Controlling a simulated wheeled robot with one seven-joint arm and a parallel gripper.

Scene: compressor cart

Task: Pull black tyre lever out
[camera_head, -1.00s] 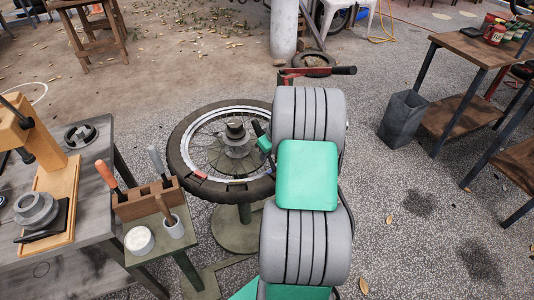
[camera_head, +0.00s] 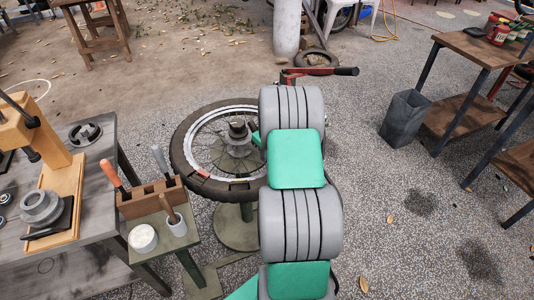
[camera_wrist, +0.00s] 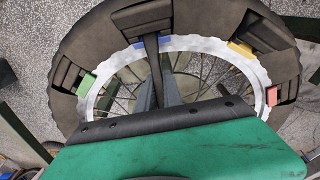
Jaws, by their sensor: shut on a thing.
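A wheel with a dark tyre (camera_head: 181,158) lies flat on a green stand (camera_head: 241,214), left of my arm. In the wrist view the tyre (camera_wrist: 62,75) carries dark blocks with green (camera_wrist: 86,85), blue (camera_wrist: 150,43), yellow (camera_wrist: 240,48) and red (camera_wrist: 271,96) tabs at the rim. The black tyre lever (camera_wrist: 153,68) runs from beside the blue tab toward my gripper (camera_wrist: 160,97). My gripper is shut on its near part, over the spokes. I cannot tell whether its far end still touches the tyre. In the head view my arm hides the jaws.
At the left, a small table holds a wooden block (camera_head: 150,198) with upright tools, a white tub (camera_head: 143,239) and a cup (camera_head: 174,224). Floor right of my arm is clear up to a grey bin (camera_head: 406,118).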

